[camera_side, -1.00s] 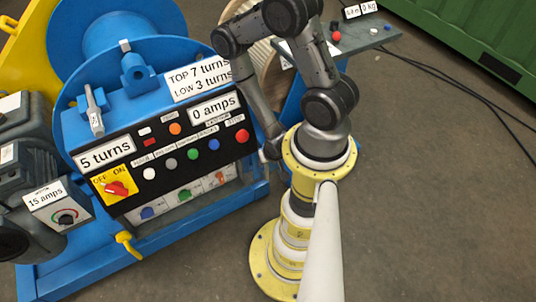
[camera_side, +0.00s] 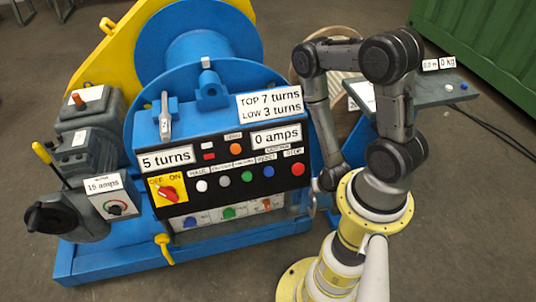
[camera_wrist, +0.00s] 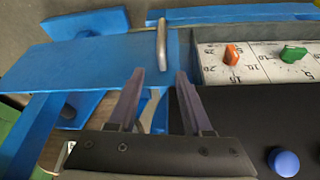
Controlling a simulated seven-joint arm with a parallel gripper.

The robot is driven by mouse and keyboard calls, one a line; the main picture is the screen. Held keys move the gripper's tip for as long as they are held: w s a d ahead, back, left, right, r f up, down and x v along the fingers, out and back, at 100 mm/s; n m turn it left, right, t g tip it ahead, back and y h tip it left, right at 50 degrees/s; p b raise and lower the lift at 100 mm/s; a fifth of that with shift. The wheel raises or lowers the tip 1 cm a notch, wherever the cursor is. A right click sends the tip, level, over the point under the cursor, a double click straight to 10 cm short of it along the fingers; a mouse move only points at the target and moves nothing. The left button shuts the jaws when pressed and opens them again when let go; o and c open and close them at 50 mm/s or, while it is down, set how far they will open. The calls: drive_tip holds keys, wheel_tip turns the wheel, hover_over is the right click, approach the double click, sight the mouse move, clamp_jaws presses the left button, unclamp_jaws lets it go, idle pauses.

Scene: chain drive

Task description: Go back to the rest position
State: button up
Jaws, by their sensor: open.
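My gripper (camera_wrist: 160,75) is open and empty in the wrist view, its two dark fingers apart. Between and beyond the fingers are blue frame parts and a metal handle (camera_wrist: 161,45). In the side view my gripper (camera_side: 329,180) hangs low at the end of my folded arm, just right of the black control panel (camera_side: 240,190). It is small and dark there. I cannot tell whether it touches anything.
The blue winch (camera_side: 205,35) stands left of my arm, its panel bearing several buttons and a red switch (camera_side: 168,193). Orange (camera_wrist: 232,54) and green (camera_wrist: 293,53) knobs and a blue button (camera_wrist: 284,162) show in the wrist view. A grey shelf (camera_side: 440,92) and green container (camera_side: 490,45) are behind right.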

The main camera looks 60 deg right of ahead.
drive_tip(key=w+a+r+n+g+y, duration=0.1)
drive_tip(key=w+a+r+n+y, duration=0.25)
drive_tip(key=w+r, duration=0.55)
drive_tip(key=w+a+r+n+g+y, duration=0.1)
drive_tip(key=w+a+r+n+y, duration=0.2)
drive_tip(key=r, duration=1)
drive_tip(key=s+a+r+n+t+h, duration=0.1)
drive_tip(key=a+r, duration=0.1)
drive_tip(key=r, duration=0.5)
drive_tip(key=a+r+n+t+h, duration=0.1)
drive_tip(key=a+r, duration=0.1)
drive_tip(key=r, duration=0.5)
drive_tip(key=s+a+r+n+t, duration=0.1)
drive_tip(key=s+r+n+t, duration=0.1)
drive_tip(key=s+r, duration=0.7)
drive_tip(key=shift+s+a+n+t+h, duration=0.2)
drive_tip(key=shift+s+n+t+h, duration=0.2)
drive_tip(key=shift+s+t, duration=0.2)
